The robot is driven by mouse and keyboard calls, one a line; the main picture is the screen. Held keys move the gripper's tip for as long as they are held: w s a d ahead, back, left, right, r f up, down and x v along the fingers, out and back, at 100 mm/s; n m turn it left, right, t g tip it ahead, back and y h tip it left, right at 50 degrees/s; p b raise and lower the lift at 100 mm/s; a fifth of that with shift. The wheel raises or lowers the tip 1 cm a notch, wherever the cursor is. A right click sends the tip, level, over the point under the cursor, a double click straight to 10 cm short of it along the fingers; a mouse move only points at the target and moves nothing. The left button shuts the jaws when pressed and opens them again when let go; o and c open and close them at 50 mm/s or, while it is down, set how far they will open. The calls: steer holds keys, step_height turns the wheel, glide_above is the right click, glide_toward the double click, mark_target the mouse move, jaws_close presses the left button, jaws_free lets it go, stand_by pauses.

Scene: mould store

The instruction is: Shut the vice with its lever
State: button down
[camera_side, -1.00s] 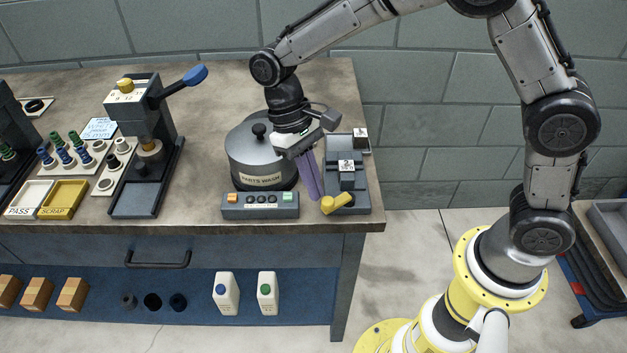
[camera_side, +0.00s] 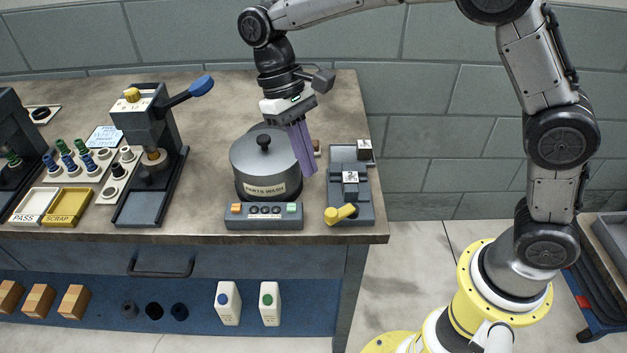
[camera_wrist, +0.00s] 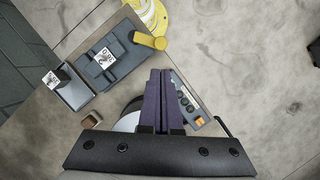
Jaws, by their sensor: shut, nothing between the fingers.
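The vice (camera_side: 338,195) is a low dark grey body near the bench's right edge. A dark block with a black-and-white tag (camera_side: 350,182) sits on its middle. Its yellow lever (camera_side: 341,214) lies low at the front end, with the knob to the left. In the wrist view the vice (camera_wrist: 128,62) is upper left of my fingers, with the lever (camera_wrist: 150,41) at its far end. My gripper (camera_side: 308,172) is shut and empty, its purple fingers in the air left of the vice and clear of the lever. I cannot tell whether the vice jaws touch the block.
A round lidded parts-wash pot (camera_side: 263,165) stands close left of my fingers. A button panel (camera_side: 263,216) is in front of it. A second tagged block (camera_side: 364,150) stands behind the vice. A press (camera_side: 150,140) stands farther left. The bench edge is just right of the vice.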

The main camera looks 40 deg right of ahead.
steer(key=shift+v, duration=1.25)
steer(key=s+d+r+m+t+y, duration=0.15)
steer(key=s+d+r+t, duration=0.25)
steer(key=s+d+r, duration=0.6)
steer(key=s+d+f+n+t+h, duration=0.1)
steer(key=s+d+f+t, duration=0.4)
steer(key=s, duration=0.5)
steer(key=shift+d+f+t, duration=0.15)
steer(key=shift+f+t, duration=0.25)
steer(key=shift+f, duration=0.45)
